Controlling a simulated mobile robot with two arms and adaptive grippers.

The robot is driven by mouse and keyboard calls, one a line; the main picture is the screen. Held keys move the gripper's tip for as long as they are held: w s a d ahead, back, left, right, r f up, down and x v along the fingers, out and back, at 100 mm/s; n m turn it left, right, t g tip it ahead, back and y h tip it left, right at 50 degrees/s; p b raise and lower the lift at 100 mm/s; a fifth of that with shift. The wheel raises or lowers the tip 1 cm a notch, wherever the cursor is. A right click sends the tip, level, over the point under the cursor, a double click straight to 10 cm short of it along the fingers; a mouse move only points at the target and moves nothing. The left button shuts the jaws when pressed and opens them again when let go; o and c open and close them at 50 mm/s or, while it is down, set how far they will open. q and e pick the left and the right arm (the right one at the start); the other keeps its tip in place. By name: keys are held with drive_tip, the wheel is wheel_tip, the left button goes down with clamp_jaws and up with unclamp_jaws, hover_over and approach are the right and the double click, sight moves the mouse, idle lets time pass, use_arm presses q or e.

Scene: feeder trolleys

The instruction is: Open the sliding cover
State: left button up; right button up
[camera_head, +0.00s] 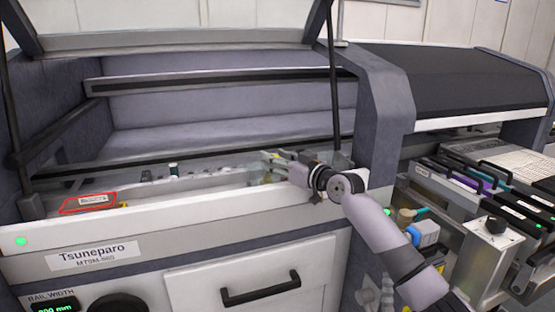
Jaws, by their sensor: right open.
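A large machine marked "Tsuneparo" fills the left and middle of the view. Its window-like cover (180,22) is raised above the opening, with dark struts at both sides. I cannot tell for sure that this is the sliding cover. My right gripper (267,168) reaches in from the lower right over the machine's front ledge. Its fingers are apart, with nothing seen between them. The small parts behind the fingers are blurred. My left gripper is not in view.
A drawer handle (261,291) is below.

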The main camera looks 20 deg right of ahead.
drive_tip(key=shift+c, duration=0.5)
clamp_jaws()
